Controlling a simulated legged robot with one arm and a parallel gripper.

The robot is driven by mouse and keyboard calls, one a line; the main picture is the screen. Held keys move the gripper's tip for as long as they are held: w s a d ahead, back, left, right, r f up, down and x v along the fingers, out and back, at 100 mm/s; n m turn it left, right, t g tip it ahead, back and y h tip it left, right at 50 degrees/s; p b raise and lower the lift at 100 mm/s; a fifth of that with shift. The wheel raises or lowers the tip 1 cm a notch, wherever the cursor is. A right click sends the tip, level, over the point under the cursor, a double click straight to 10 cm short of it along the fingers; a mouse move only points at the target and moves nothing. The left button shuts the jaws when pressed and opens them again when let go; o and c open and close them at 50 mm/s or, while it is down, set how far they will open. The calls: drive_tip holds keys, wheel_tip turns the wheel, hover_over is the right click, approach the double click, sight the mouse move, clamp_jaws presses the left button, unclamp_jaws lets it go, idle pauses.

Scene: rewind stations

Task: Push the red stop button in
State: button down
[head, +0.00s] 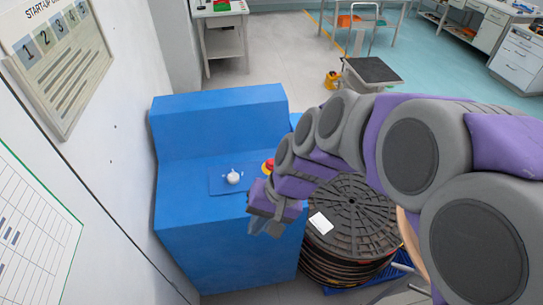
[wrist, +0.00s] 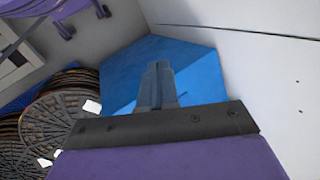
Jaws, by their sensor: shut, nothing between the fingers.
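The red stop button (head: 268,166), with yellow around its base, sits on the sloped top of the blue console (head: 215,112) in the head view. My arm partly covers it from the right. My gripper (head: 264,229) is below the button in that view, in front of the console's upper front edge, apart from the button. In the wrist view my gripper (wrist: 157,68) is shut and empty, its fingers together over the blue console (wrist: 195,62). The button does not show in the wrist view; the gripper hides part of the console there.
A white knob (head: 233,177) on a blue plate is left of the button. A stack of dark reels (head: 352,222) stands right of the console, also in the wrist view (wrist: 45,118). A white wall with a start-up board (head: 58,58) is at left. Open floor lies behind.

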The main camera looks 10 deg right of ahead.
drive_tip(key=w+a+m+t+y+p, duration=0.1)
drive_tip(key=w+m+t+y, duration=0.15)
drive_tip(key=w, duration=0.85)
drive_tip(key=w+a+m+t+y, duration=0.15)
drive_tip(key=w+m, duration=0.25)
drive_tip(key=w, duration=0.6)
drive_tip(key=w+d+f+m+t+h+p, duration=0.1)
drive_tip(key=w+d+f+m+t+h, duration=0.2)
drive_tip(key=w+d+f+m, duration=0.6)
drive_tip(key=w+d+f+t, duration=0.1)
drive_tip(key=w+d+f, duration=0.1)
drive_tip(key=w+d, duration=0.2)
drive_tip(key=shift+w+t+p, duration=0.3)
drive_tip(key=shift+w, duration=0.65)
drive_tip(key=shift+m, duration=0.25)
